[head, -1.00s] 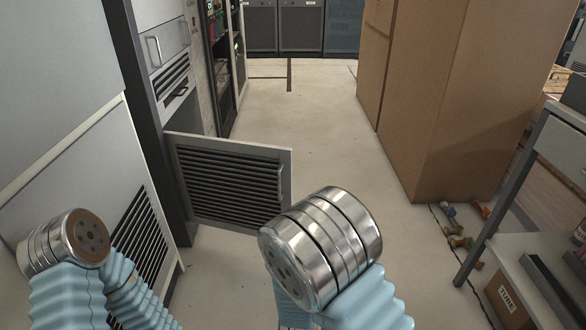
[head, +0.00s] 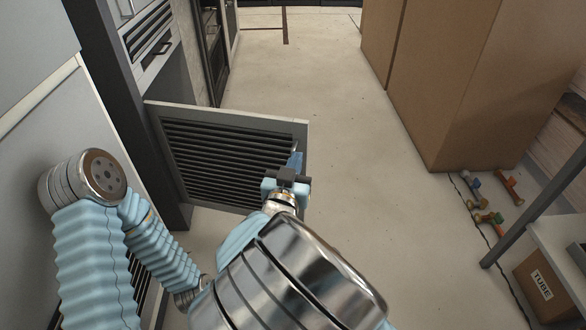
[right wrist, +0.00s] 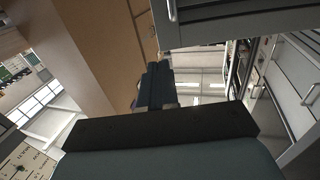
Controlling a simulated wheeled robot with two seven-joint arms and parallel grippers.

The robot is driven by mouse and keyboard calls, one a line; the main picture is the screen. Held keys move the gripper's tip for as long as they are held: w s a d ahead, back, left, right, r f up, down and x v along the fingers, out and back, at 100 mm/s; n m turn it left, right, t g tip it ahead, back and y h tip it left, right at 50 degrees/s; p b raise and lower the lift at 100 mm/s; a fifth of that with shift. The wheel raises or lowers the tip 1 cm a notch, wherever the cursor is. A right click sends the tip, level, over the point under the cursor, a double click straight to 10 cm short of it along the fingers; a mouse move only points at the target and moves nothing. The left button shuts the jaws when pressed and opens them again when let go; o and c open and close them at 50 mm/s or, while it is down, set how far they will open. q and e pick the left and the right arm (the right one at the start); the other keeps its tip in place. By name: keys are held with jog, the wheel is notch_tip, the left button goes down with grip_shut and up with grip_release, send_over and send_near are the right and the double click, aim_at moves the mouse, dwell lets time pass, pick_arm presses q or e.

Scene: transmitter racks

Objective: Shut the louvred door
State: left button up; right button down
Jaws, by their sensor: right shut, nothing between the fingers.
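The louvred door (head: 222,112) is a grey panel with dark horizontal slats. It stands open in the head view, sticking out from the rack across the aisle. My right gripper (head: 296,162) is shut and empty at the door's free right edge, in front of the handle area. I cannot tell whether it touches the door. In the right wrist view the shut fingers (right wrist: 155,88) point ahead, with a grey panel and a handle above them, probably the door (right wrist: 225,20). My left arm shows at left in the head view, but its gripper is out of view.
The rack's dark post (head: 113,85) stands left of the door. Tall brown cabinets (head: 470,85) line the right side. Coloured parts lie on the floor near a shelf (head: 560,235) with a box labelled TUBE (head: 540,285). The middle floor (head: 320,100) is clear.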

aim_at(306, 131)
jog(key=b+x, duration=0.1)
jog(key=x, duration=0.8)
jog(key=shift+w, duration=0.1)
jog(key=shift+f, duration=0.1)
